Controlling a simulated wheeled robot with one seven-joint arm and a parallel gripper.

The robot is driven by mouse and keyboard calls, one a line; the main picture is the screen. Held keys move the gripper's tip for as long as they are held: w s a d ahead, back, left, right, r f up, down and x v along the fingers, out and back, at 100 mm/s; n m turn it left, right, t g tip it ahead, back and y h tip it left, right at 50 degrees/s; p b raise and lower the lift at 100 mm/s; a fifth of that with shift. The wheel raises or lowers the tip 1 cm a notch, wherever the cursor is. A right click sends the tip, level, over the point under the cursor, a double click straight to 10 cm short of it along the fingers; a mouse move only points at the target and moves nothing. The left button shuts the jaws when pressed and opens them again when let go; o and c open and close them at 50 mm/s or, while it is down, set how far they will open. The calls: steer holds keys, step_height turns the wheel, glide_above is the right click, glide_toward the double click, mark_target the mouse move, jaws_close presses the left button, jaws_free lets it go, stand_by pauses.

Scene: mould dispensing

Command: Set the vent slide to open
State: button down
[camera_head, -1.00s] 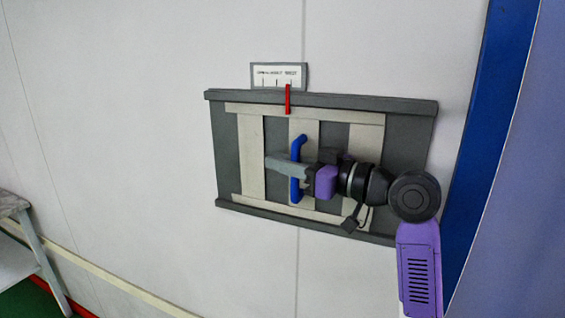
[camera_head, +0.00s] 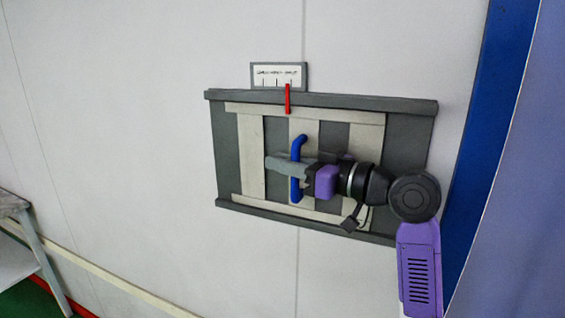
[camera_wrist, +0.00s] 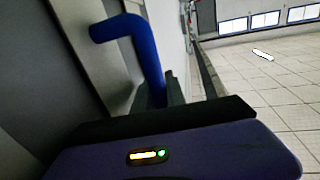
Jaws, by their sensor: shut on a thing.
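The vent slide (camera_head: 250,165) is a grey panel with pale slats, set in a dark rail frame (camera_head: 330,101) on the wall. A blue upright handle (camera_head: 298,147) is fixed near its middle. A red pointer (camera_head: 288,98) stands at the top, below the right part of a small label plate (camera_head: 279,74) whose text is too small to read surely. My gripper (camera_head: 290,165) is shut on the blue handle, reaching it from the right. In the wrist view the handle (camera_wrist: 150,55) rises between the fingers, which are partly hidden by the gripper body.
The white wall (camera_head: 120,120) around the frame is clear. A blue post (camera_head: 490,110) stands at the right. A grey table or stand (camera_head: 25,240) is at the lower left. The wrist view shows open tiled floor (camera_wrist: 265,85).

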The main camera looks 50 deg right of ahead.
stand_by(0.4)
steer(key=shift+w+a, duration=0.35)
steer(key=shift+w, duration=0.65)
steer(key=shift+w+a, duration=0.35)
steer(key=shift+w, duration=0.6)
steer(key=shift+w+a, duration=0.35)
steer(key=shift+w, duration=0.65)
steer(key=c, duration=1.4)
jaws_free()
steer(key=shift+w, duration=0.1)
steer(key=shift+o, duration=0.2)
steer(key=s+d+b, duration=0.1)
steer(key=s+b, duration=0.1)
steer(key=s, duration=0.5)
steer(key=shift+s, duration=0.4)
steer(key=shift+s+d, duration=0.1)
